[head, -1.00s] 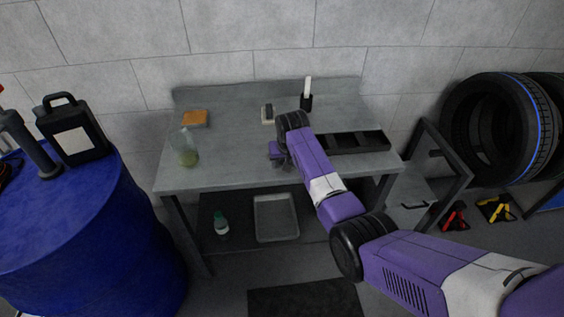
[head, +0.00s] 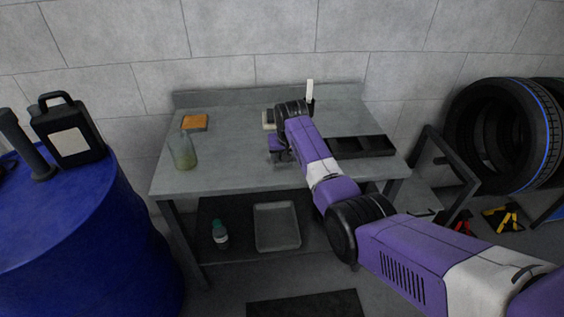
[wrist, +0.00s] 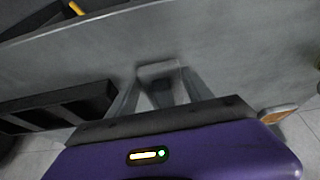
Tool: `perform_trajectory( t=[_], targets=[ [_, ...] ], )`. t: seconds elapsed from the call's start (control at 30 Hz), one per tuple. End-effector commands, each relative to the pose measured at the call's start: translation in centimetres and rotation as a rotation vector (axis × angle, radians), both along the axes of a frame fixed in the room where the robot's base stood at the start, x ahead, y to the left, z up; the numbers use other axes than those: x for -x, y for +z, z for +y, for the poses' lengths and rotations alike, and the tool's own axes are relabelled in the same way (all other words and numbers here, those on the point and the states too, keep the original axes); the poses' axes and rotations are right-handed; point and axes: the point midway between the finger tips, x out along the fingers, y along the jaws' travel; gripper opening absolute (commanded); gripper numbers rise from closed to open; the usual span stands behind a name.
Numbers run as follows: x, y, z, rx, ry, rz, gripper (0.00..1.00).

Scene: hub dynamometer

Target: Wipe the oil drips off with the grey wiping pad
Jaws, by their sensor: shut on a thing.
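My gripper (head: 281,156) is low over the middle of the grey workbench (head: 230,180), mostly hidden by my own wrist in the head view. In the wrist view its two fingers (wrist: 160,92) are shut on a grey block, the wiping pad (wrist: 160,70). The pad is at or just above the bench top; I cannot tell whether it touches. I cannot make out any oil drips in either view; my arm covers part of the bench.
A glass jar (head: 182,152) with yellowish liquid and an orange sponge (head: 195,122) stand on the left of the bench. A black divided tray (head: 362,146) lies right, and a small pale block (head: 267,120) and a white-handled item (head: 310,92) behind. The front-left bench top is clear.

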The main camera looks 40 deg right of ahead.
Motion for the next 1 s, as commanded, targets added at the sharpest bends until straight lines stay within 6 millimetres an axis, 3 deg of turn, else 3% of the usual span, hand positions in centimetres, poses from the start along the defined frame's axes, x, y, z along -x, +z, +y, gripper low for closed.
perform_trajectory(
  t=[0.5,1.0],
  targets=[
    [-2.4,-0.6,-1.7,0.001,0.0,-0.001,0.27],
    [-3.7,-0.8,-2.5,-0.001,0.0,0.001,0.27]
  ],
)
